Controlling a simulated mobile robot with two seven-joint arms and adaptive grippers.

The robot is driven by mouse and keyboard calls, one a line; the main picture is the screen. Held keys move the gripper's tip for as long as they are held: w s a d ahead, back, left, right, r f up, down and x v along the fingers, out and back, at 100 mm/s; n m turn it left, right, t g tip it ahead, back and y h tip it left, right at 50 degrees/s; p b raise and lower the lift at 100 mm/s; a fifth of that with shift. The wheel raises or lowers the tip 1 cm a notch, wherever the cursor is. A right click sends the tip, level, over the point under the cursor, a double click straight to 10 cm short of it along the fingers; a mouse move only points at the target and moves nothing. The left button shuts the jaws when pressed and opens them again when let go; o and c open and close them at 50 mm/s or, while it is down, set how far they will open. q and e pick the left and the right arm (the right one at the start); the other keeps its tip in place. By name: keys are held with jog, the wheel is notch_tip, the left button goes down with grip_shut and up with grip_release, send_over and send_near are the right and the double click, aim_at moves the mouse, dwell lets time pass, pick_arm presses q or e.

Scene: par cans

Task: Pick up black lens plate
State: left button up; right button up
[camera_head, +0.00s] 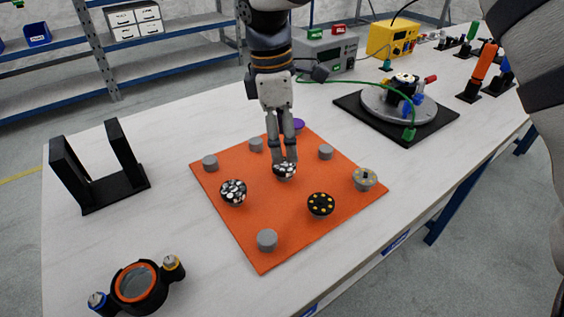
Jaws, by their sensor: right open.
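My right gripper (284,158) points straight down over the orange mat (265,222). It is open, with its fingertips at a dark disc with white lenses (284,173); I cannot tell whether they touch it. The fingers hide part of this disc. A black disc with white lenses (233,191) sits to the left on the mat. I cannot tell which of these dark discs is the black lens plate. My left gripper is not in view.
Several grey pegs, including one at the near corner (267,239), stand on the mat with a beige disc (365,178) and a purple one (299,125). A black bracket (112,190), an orange-ringed holder (135,285) and a turntable fixture (378,115) stand around it.

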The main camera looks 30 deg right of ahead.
aim_at(284, 165)
notch_tip(284, 165, down, 6)
jog(key=shift+r, duration=0.1)
jog(key=shift+w, duration=0.1)
jog(key=c, duration=1)
jog(key=shift+c, duration=0.2)
